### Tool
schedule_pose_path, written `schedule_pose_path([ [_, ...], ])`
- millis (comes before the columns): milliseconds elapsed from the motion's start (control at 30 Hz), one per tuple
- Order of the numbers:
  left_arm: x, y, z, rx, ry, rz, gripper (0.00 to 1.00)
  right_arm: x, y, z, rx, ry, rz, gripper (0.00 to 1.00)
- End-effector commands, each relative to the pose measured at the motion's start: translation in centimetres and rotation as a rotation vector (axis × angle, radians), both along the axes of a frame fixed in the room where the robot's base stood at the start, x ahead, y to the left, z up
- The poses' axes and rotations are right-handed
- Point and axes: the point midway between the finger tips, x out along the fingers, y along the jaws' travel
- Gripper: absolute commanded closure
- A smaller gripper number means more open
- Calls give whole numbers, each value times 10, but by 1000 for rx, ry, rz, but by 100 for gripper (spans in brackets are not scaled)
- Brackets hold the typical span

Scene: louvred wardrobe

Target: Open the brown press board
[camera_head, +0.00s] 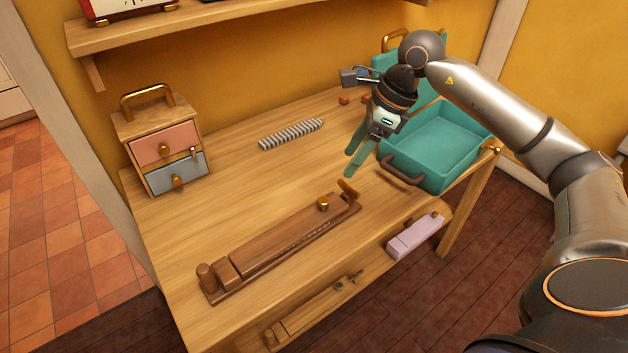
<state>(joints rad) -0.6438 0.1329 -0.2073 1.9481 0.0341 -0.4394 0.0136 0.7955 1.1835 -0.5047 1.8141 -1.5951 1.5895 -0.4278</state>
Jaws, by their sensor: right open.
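The brown press board (280,247) lies on the table top near its front edge, running diagonally. It is long and narrow, with a round post at its near left end, a brass knob (323,203) toward its right end and a curved brown piece (349,190) at the far right end. Its upper board lies flat over the base. My right gripper (350,163) is open and empty above the table, behind the press board's right end and apart from it. Its fingers point down. My left gripper is not in view.
A teal open box (436,143) stands to the right of my gripper. A small drawer cabinet (160,150) is at the left, a striped bar (292,134) at the back. A lilac block (415,236) sits on the lower shelf. The table's middle is clear.

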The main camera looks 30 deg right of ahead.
Motion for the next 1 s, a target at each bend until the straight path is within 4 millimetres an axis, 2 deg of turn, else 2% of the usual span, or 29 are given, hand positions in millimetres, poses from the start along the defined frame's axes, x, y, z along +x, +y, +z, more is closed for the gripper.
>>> schedule_pose_path([
  [167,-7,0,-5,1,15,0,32,3,4,-14,-2,4,1,36],
  [333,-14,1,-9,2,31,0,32,10,14,-44,-1,6,1,36],
  [600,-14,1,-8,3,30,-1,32,22,30,-92,1,4,2,36],
  [800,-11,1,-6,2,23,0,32,28,36,-111,-1,2,0,36],
  [1000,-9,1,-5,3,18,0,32,29,37,-115,-1,0,1,36],
])
